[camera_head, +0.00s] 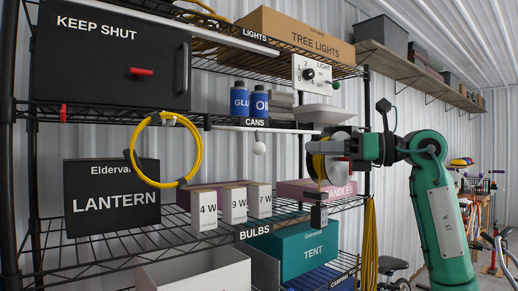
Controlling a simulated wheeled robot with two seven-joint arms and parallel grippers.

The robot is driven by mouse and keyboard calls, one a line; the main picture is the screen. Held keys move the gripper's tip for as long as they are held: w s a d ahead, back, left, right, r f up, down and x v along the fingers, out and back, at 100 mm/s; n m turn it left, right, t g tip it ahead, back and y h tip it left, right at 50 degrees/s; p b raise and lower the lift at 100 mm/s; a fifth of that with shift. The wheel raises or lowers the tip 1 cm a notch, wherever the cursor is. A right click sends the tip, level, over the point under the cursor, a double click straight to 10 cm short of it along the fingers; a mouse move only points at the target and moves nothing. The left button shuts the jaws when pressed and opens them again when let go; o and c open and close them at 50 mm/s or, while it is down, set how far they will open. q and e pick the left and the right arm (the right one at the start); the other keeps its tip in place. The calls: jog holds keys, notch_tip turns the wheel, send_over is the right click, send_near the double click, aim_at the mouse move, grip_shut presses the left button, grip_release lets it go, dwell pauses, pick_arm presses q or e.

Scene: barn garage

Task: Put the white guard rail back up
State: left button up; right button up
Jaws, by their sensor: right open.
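A thin white rail (265,130) runs level along the front of the middle shelf, under the CANS label, and its right end is close to my right gripper. Another long white rail (165,27) slopes along the front of the top shelf. I cannot tell from their look which one is the guard rail. My right gripper (318,150) is open at the right end of the shelves, in front of a white and yellow reel-like thing (340,170). Whether it touches the lower rail is unclear. My left gripper is out of view.
Blue bottles (240,101) and a white tray (318,114) stand on that shelf.

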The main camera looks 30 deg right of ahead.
aim_at(263, 148)
jog(key=p+x, duration=0.4)
jog(key=x, duration=0.8)
jog(key=shift+w+a+p, duration=0.15)
jog(key=shift+p, duration=0.25)
jog(key=shift+w+a+f, duration=0.1)
jog(key=shift+w+a, duration=0.2)
jog(key=shift+w, duration=0.1)
grip_shut()
